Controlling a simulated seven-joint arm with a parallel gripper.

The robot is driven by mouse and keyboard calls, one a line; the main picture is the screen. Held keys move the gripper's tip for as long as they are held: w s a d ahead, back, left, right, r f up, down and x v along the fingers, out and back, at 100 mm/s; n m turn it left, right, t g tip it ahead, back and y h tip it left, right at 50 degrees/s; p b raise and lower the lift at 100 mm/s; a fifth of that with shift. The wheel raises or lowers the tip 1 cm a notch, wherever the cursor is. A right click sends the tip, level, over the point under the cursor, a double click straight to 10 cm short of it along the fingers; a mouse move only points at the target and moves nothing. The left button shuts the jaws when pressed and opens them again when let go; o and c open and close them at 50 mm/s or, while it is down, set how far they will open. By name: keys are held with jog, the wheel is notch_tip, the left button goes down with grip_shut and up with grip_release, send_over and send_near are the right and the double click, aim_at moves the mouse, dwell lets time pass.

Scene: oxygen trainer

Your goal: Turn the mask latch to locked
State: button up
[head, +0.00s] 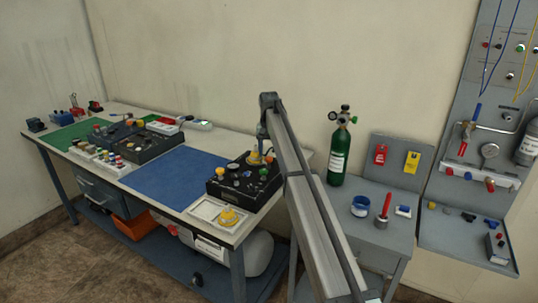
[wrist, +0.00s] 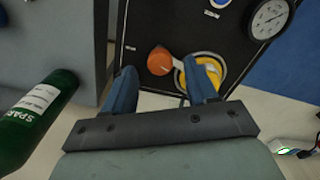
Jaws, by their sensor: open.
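The black oxygen trainer box (head: 236,193) stands at the right end of the workbench, with several knobs and dials on top. In the wrist view its black panel (wrist: 135,32) carries an orange knob-like part (wrist: 160,61) and, right of it, a yellow part in a pale ring (wrist: 208,68). I cannot tell which part is the mask latch, and no locked mark is readable. My gripper (wrist: 161,84) is open, its two blue-grey fingers apart over the panel's edge. The orange part shows between and beyond the fingertips; the right finger overlaps the yellow part. Contact cannot be told.
A white tray (head: 205,207) with a yellow mask-like item (head: 229,218) lies in front of the box. A green cylinder (head: 339,152) stands on the grey side cabinet to the right; it also shows in the wrist view (wrist: 45,108). The blue mat (head: 172,178) left of the box is clear.

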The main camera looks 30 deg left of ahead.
aim_at(269, 157)
notch_tip(269, 157, up, 12)
dwell(0.4)
dwell(0.4)
jog(key=s+d+f+m+g+h, duration=0.15)
jog(key=s+d+f, duration=0.25)
jog(key=d+f, duration=0.7)
jog(key=s+d+f+m, duration=0.2)
jog(key=s+d+f, duration=0.2)
jog(key=d+f, duration=0.6)
jog(key=s+d+f+m+g, duration=0.1)
jog(key=s+d+f, duration=0.6)
jog(key=d+f, duration=0.35)
jog(key=s+d+f+m+g+h, duration=0.1)
jog(key=s+d+f, duration=0.6)
jog(key=d+f, duration=0.3)
jog(key=s+d+f+m+g, duration=0.1)
jog(key=s+d+f, duration=0.6)
jog(key=d+f, duration=0.3)
jog(key=s+d+f+n+g, duration=0.1)
jog(key=s+d+f, duration=1.05)
jog(key=s, duration=0.25)
jog(key=s+d+f+y, duration=0.1)
jog(key=s+d+f, duration=0.1)
jog(key=s, duration=0.6)
jog(key=s+d+f+g+y, duration=0.1)
jog(key=s+f, duration=0.3)
jog(key=s, duration=0.4)
jog(key=shift+s+d+f, duration=0.2)
jog(key=shift+s+d, duration=0.05)
jog(key=shift+d, duration=0.65)
